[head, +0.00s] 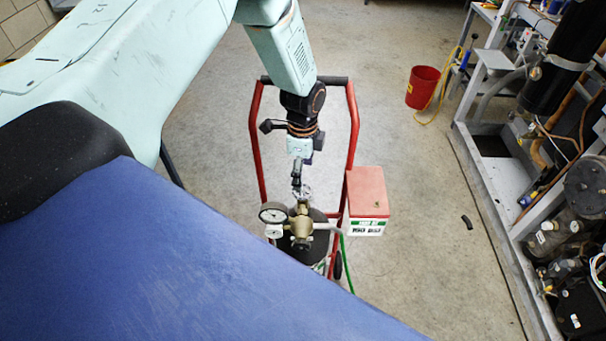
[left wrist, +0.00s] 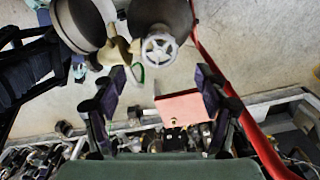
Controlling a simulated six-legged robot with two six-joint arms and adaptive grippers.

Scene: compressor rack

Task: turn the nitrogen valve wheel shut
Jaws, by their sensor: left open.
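The nitrogen valve wheel (left wrist: 160,48) is a small pale spoked handwheel on top of a dark cylinder. It shows face-on in the left wrist view, and only small and partly covered in the head view (head: 304,192). My left gripper (left wrist: 163,76) is open and empty. Its two dark fingers stand apart, and the wheel appears between and just beyond their tips, not gripped. In the head view my left gripper (head: 299,184) points down over the valve. I cannot tell the exact gap to the wheel. My right gripper is in neither view.
A brass regulator (head: 301,226) with a round gauge (head: 272,212) sits beside the valve. A red cart frame (head: 255,150) surrounds the cylinder (head: 318,242). A red-lidded box (head: 367,190) hangs at the right. A red bucket (head: 423,87) and compressor rack (head: 490,215) stand farther right.

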